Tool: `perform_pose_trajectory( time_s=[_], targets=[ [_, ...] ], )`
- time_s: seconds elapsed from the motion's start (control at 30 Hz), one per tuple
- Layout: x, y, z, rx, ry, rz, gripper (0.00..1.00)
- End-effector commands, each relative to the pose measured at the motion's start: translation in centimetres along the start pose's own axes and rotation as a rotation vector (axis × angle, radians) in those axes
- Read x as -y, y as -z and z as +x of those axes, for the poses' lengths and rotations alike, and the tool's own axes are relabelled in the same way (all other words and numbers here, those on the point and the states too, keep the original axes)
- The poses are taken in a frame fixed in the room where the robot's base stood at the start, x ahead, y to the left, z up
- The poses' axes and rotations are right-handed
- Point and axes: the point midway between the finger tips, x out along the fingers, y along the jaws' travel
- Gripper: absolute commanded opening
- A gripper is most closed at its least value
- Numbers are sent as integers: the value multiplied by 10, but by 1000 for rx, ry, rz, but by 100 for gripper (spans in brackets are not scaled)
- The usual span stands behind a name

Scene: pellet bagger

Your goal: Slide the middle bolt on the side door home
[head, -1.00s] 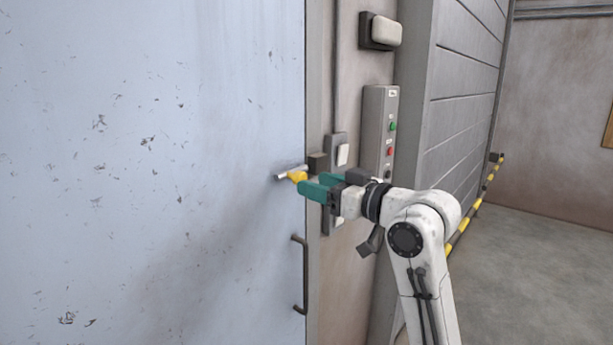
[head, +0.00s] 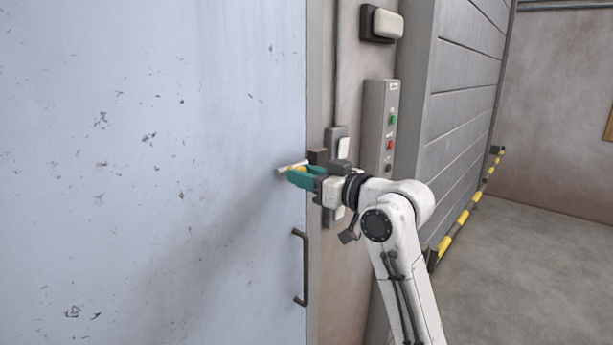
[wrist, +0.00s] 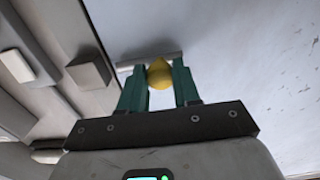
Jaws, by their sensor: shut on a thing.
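The bolt is a light metal rod (head: 284,168) lying level on the pale blue door (head: 150,200), near its right edge. Its yellow knob (wrist: 160,75) sits between the two green fingers in the wrist view. My gripper (head: 294,174) is shut on this knob; in the head view its fingers hide most of it. A dark square keeper block (head: 318,156) stands on the frame just right of the rod. It also shows in the wrist view (wrist: 88,72), left of the rod.
A dark pull handle (head: 304,268) is on the door below the bolt. Open floor lies at the right.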

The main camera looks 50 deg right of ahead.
Motion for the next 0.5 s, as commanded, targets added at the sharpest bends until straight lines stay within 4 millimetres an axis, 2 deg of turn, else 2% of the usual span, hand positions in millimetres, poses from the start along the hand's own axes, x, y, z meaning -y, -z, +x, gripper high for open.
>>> perform_pose_trajectory(
  time_s=[0.03, 0.23, 0.5],
  targets=[
    [0, 0, 0, 0, 0, 0, 19],
    [0, 0, 0, 0, 0, 0, 0],
    [0, 0, 0, 0, 0, 0, 0]
  ],
)
